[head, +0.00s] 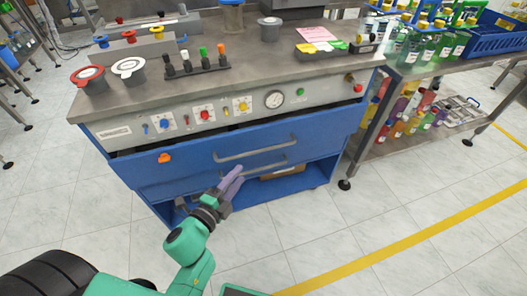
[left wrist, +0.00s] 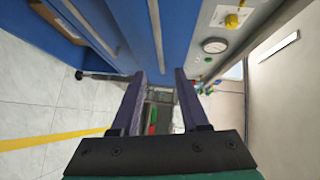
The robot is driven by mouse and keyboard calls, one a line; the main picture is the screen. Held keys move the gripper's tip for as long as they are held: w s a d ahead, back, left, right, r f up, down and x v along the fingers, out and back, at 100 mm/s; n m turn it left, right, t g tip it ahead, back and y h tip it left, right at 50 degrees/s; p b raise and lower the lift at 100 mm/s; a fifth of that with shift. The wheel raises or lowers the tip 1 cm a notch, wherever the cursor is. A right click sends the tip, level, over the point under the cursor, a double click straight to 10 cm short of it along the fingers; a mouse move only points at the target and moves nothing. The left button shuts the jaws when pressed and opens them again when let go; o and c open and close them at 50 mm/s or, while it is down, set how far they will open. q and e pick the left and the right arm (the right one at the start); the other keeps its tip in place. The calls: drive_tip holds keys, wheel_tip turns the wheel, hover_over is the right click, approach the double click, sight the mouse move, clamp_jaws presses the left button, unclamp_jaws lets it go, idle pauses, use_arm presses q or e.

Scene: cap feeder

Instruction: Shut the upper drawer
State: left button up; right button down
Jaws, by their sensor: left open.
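The blue cabinet (head: 145,205) has a wide blue upper drawer (head: 320,128) below its grey control panel. A dark gap runs along the drawer's top edge, and its front seems to stand out from the panel. Its grey bar handle (head: 255,150) is in the middle. A second bar handle (head: 258,170) sits lower. My left gripper (head: 238,174), with purple fingers, is in front of the lower handle in the head view. In the left wrist view the gripper (left wrist: 159,76) is open, with blue fronts and grey bars ahead. Contact cannot be told. My right gripper is out of view.
The cabinet top (head: 205,98) carries red and white caps, a row of coloured pegs and a pink paper. A shelf with bottles and a blue crate (head: 495,38) stands right. The tiled floor in front is clear.

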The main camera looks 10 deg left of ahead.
sight(258, 151)
use_arm(q)
drive_tip(key=x, duration=1.3)
clamp_jaws()
idle(0.8)
